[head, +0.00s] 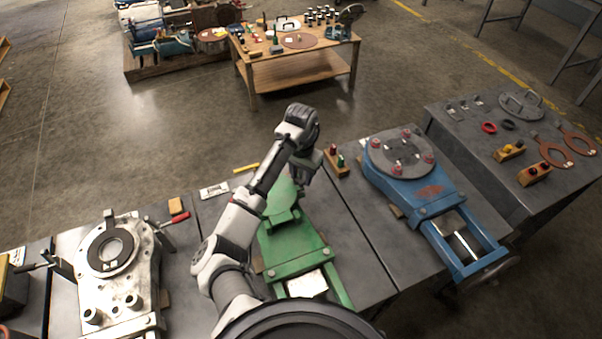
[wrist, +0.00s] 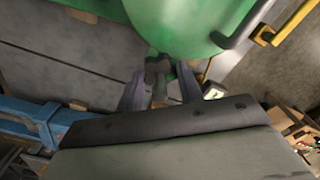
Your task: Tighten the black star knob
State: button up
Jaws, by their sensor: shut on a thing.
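My gripper (wrist: 159,86) has its two fingers either side of a small dark knob (wrist: 157,68) in the wrist view, and is shut on it. This appears to be the black star knob, though its star shape is not clear. The knob sits against the edge of a green body (wrist: 185,22). In the head view my gripper (head: 305,172) points down at the far end of the green vise-like fixture (head: 285,243). My arm and hand hide the knob there.
A blue fixture (head: 433,193) with a round grey plate stands to the right, and a silver fixture (head: 95,285) to the left. Small red and green parts (head: 337,160) stand on a wooden block near my gripper. A yellow-handled bar (wrist: 267,36) shows in the wrist view.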

jog(key=shift+m, duration=1.1)
jog(key=o, duration=1)
notch_tip(320, 180, up, 14)
jog(key=shift+p, duration=0.4)
jog(key=shift+f, duration=0.1)
